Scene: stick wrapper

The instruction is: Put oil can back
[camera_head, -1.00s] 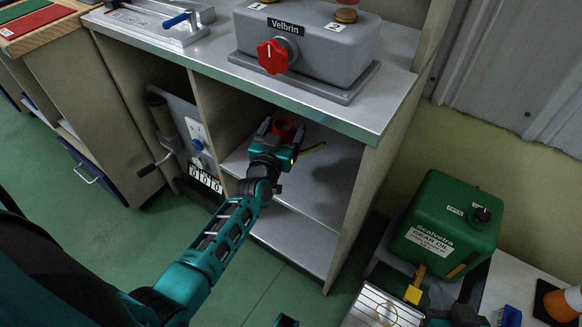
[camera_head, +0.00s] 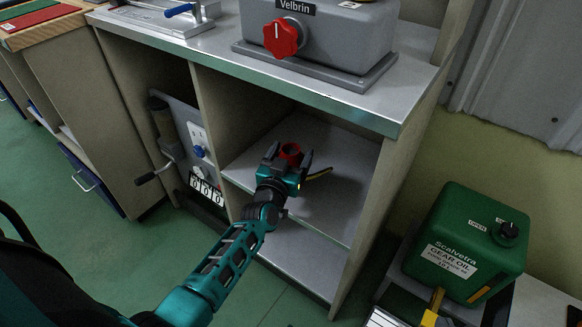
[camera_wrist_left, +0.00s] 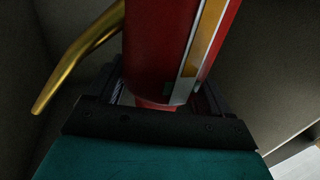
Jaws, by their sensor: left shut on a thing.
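The red oil can (camera_head: 291,153) is in the lower cabinet opening, over the middle shelf. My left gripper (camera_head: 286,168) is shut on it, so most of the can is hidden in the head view. A thin yellow spout (camera_head: 320,174) sticks out to the right of the gripper. In the left wrist view the red can body (camera_wrist_left: 165,45) stands between the jaws, with a pale and orange label stripe and a brass tube (camera_wrist_left: 80,55) at its left. Whether the can's base touches the shelf is hidden. I cannot make out my right gripper.
The shelf (camera_head: 340,150) has bare room around the can. A divider (camera_head: 215,125) and a side panel (camera_head: 375,200) bound the opening, with the counter edge (camera_head: 270,90) above. A green gear oil container (camera_head: 465,240) stands at the right.

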